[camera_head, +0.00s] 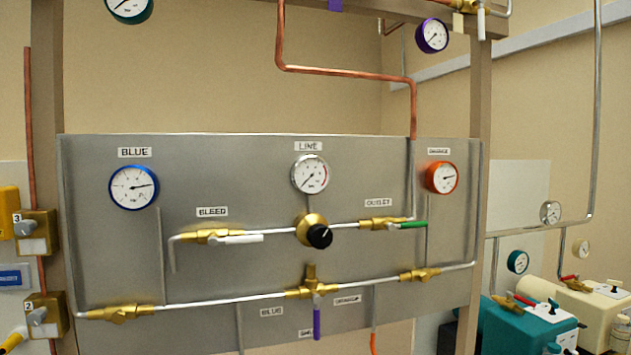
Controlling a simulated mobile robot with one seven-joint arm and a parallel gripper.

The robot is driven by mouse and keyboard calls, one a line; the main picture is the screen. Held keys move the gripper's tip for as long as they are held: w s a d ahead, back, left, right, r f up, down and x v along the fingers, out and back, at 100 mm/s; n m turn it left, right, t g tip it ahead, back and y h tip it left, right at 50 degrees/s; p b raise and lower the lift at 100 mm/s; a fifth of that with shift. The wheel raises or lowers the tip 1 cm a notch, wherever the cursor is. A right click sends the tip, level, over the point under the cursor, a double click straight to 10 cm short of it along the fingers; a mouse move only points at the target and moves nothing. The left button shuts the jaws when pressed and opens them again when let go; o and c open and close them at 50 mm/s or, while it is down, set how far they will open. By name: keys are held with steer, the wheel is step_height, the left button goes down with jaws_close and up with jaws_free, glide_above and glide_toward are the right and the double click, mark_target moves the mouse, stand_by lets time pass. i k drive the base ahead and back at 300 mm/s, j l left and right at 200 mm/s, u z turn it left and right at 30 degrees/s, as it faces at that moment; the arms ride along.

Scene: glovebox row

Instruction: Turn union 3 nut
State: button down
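A brass block marked 3 (36,232) is at the left edge, left of the grey panel. It has a grey round part on its front and a pale label plate. A similar brass block marked 2 (46,316) sits below it. A vertical copper pipe (28,120) runs down to the block marked 3. I cannot tell whether either block is the union, and no nut marked union 3 can be made out. My gripper is not in view.
A grey panel (90,220) carries gauges, brass valves and white pipes. A black-knobbed regulator (318,235) sits at its middle. A post (480,120) stands at its right. Teal (525,325) and cream (600,305) machines are at lower right. A yellow box (8,210) is at far left.

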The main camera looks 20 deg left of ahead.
mark_target(22, 227)
steer(key=u, duration=1.5)
steer(key=i+u, duration=0.1)
steer(key=i+l, duration=0.05)
steer(key=i, duration=0.05)
